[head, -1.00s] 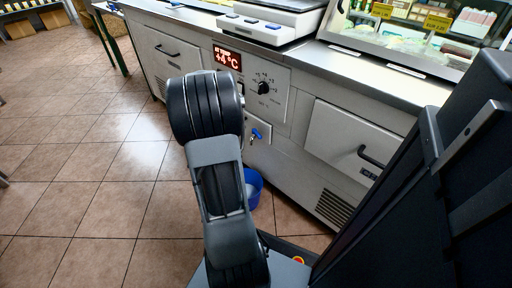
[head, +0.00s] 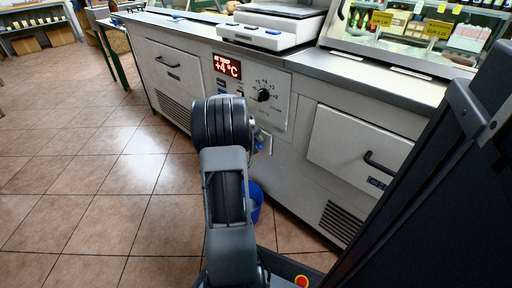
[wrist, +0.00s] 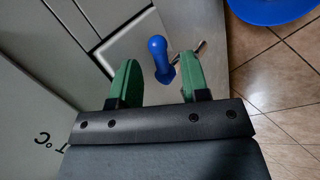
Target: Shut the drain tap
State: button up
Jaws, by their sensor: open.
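The drain tap's blue lever (wrist: 159,58) shows in the wrist view, with a rounded knob at its upper end. A metal spout or stem pokes out to its right. My gripper (wrist: 158,62) has two green fingers, spread apart with the lever in the gap between them in the picture. I see no finger touching the lever, and cannot judge the depth between them. In the head view my own arm hides the tap and most of the gripper.
A blue bucket (head: 256,204) stands on the tiles below the tap; its rim shows in the wrist view (wrist: 272,10). The counter front (head: 290,160) carries a red temperature display (head: 227,66), a black dial (head: 263,95) and drawer handles. Open floor lies to the left.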

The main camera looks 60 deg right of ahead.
jog(key=shift+s+d+f, duration=0.2)
jog(key=shift+d+f, duration=0.2)
jog(key=shift+f, duration=0.2)
jog(key=shift+c, duration=0.4)
